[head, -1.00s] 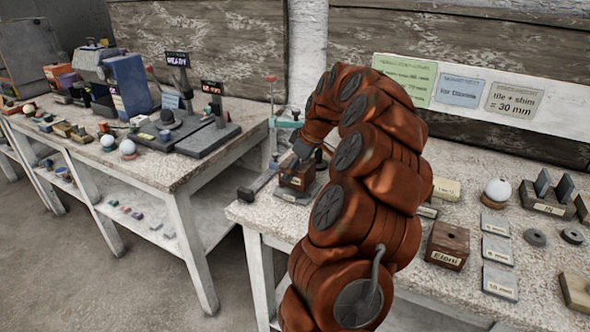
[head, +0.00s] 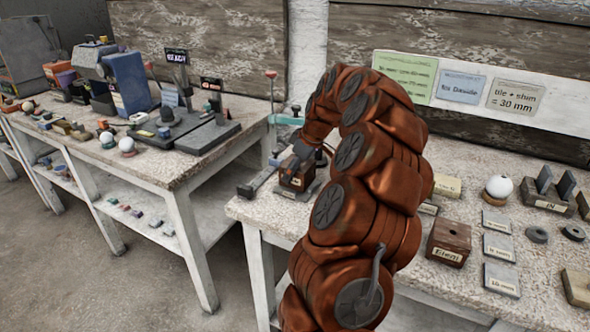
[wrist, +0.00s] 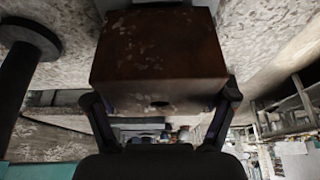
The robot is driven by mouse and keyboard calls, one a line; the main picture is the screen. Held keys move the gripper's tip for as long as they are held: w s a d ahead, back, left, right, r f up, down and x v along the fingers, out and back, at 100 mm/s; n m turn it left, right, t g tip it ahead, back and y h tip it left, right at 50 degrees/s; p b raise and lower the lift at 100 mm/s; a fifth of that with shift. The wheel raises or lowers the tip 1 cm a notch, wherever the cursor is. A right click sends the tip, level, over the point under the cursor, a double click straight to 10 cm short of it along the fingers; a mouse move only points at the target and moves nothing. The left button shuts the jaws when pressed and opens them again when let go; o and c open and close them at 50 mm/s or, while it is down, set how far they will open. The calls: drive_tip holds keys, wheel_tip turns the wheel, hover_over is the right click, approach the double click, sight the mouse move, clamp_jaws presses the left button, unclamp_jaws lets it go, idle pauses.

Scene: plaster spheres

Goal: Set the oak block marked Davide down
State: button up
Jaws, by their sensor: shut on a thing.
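My gripper (head: 301,160) is shut on a dark brown wooden block (head: 294,180) near the left end of the right-hand table. The block has a pale label on its front, too small to read. It is upright over a grey plate (head: 309,190); I cannot tell whether it touches the plate. In the wrist view the block (wrist: 158,50) fills the upper middle between my two fingers (wrist: 160,115), and a small dark hole shows in its face. Another brown block, labelled Eleni (head: 449,241), stands farther right, apart from my gripper.
A dark bar-shaped tool (head: 258,182) lies just left of the held block, with a teal clamp (head: 287,119) behind. A white sphere (head: 499,187), grey labelled tiles (head: 499,247) and grey rings (head: 537,235) stand to the right. A gap separates the left table (head: 190,165).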

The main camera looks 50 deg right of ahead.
drive_tip(key=shift+f+b, duration=0.45)
drive_tip(key=shift+f, duration=0.25)
drive_tip(key=o, duration=1.2)
drive_tip(key=shift+o, duration=0.2)
drive_tip(key=shift+r, duration=0.1)
drive_tip(key=shift+r+p, duration=0.3)
drive_tip(key=shift+r, duration=1.6)
